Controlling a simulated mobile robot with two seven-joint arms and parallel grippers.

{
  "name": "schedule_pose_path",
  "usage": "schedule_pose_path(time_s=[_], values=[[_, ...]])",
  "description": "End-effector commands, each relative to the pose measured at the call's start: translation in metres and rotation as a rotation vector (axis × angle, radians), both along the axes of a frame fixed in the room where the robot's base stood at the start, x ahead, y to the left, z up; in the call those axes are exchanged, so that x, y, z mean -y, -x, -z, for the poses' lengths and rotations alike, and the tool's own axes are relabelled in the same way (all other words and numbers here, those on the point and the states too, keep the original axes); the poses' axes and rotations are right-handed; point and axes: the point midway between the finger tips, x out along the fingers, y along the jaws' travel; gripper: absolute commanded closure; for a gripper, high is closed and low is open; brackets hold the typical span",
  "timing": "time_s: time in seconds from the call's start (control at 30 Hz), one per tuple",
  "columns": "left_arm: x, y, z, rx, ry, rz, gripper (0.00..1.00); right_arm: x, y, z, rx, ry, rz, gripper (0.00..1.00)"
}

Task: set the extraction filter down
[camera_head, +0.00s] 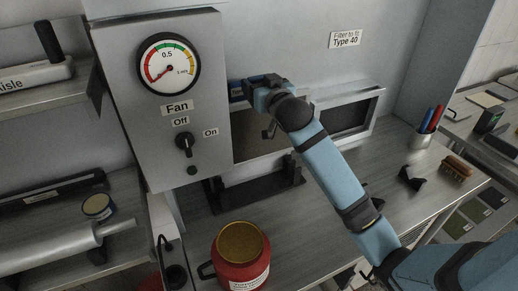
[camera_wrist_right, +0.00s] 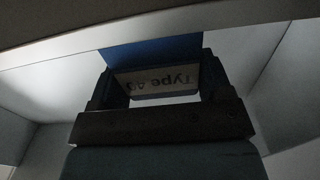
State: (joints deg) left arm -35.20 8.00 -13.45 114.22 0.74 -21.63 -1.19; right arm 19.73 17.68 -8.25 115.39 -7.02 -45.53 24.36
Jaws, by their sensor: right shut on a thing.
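My right gripper (camera_head: 250,88) is at the long framed opening in the wall unit, beside the fan panel. It is shut on the extraction filter (camera_wrist_right: 155,52), a blue-edged piece whose label reads "Type 4" and an unclear last digit, upside down in the right wrist view. Only a small blue part of the filter (camera_head: 236,92) shows in the head view; the gripper and the panel hide the rest. In the right wrist view the gripper's fingers (camera_wrist_right: 158,88) are on either side of the label. My left gripper is out of view.
A black stand with upright ends (camera_head: 255,190) is on the bench below the opening. A red pot (camera_head: 240,262) stands in front. A pen cup (camera_head: 421,138), a brush (camera_head: 457,167) and a small black holder (camera_head: 411,179) are at the right. The fan panel (camera_head: 165,100) juts out at left.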

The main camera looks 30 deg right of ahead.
Motion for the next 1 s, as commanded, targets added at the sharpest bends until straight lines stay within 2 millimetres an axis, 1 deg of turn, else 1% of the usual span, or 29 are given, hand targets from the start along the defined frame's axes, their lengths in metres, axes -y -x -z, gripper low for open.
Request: schedule_pose_path(time_s=[0.03,0.1,0.2,0.33,0.43,0.57,0.8,0.9,1.0], values=[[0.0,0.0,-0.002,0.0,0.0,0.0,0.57,0.0,0.001,0.016,-0.005,0.001,-0.001,0.62],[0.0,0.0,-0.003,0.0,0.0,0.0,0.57,0.0,0.001,0.035,-0.006,0.0,0.0,0.62],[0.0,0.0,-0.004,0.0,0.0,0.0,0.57,0.0,0.0,0.061,-0.005,-0.001,0.0,0.62],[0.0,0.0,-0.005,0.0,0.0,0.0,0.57,0.0,0.0,0.089,-0.002,0.0,0.0,0.62],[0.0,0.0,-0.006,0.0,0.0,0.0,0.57,0.0,0.0,0.103,0.0,-0.001,0.0,0.62],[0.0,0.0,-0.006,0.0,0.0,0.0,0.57,0.0,0.0,0.112,0.002,-0.001,0.0,0.62],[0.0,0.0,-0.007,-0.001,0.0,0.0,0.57,0.0,0.0,0.146,-0.001,-0.001,0.001,0.62],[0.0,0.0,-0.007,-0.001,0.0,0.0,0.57,0.0,0.0,0.152,0.002,0.0,0.0,0.62],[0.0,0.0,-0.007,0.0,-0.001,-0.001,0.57,0.0,0.0,0.153,0.003,0.001,0.0,0.62]])
